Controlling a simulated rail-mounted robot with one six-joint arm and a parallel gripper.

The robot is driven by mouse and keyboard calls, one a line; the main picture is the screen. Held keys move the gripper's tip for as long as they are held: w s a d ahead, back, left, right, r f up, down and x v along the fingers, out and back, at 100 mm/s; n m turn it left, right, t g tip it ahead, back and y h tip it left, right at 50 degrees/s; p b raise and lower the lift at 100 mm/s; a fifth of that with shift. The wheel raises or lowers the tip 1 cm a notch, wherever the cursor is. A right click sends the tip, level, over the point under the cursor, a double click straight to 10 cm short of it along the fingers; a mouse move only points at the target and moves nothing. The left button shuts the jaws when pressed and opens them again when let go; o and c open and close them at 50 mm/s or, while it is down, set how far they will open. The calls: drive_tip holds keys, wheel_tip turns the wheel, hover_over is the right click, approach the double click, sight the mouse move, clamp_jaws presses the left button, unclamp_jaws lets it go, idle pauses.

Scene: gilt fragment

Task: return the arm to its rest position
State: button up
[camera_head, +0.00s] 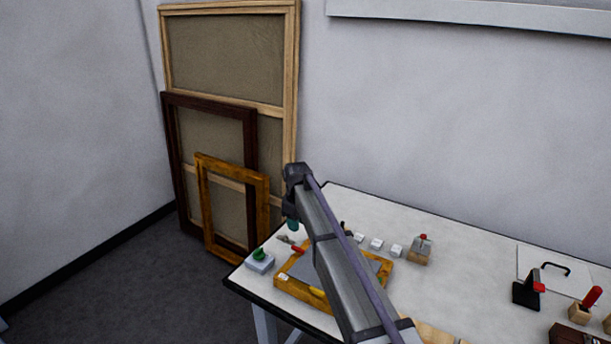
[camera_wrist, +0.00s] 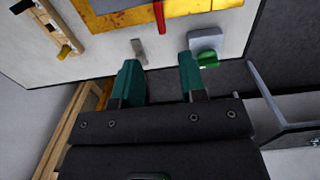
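My gripper (camera_wrist: 160,68) has two green fingers, spread apart with nothing between them. In the head view my gripper (camera_head: 293,223) hangs from the wrist near the left edge of the white table (camera_head: 455,240), partly hidden by my arm. My arm reaches over the table and covers part of a golden wooden frame (camera_head: 290,290).
A grey block (camera_head: 260,264) with a green piece (camera_head: 259,254) sits at the table's left corner. White cubes (camera_head: 377,243), a red-topped block (camera_head: 420,250) and a black stand (camera_head: 526,292) occupy the table. Large frames (camera_head: 230,55) lean against the wall.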

drive_tip(key=s+d+m, duration=0.4)
drive_tip(key=s+d, duration=0.3)
drive_tip(key=s, duration=0.4)
drive_tip(key=s+d+m, duration=0.4)
drive_tip(key=s+d, duration=0.4)
drive_tip(key=s, duration=0.3)
drive_tip(key=s+d+m, duration=0.4)
drive_tip(key=s+d, duration=0.3)
drive_tip(key=s, duration=0.5)
drive_tip(key=shift+d+f, duration=0.15)
drive_tip(key=shift+d, duration=0.2)
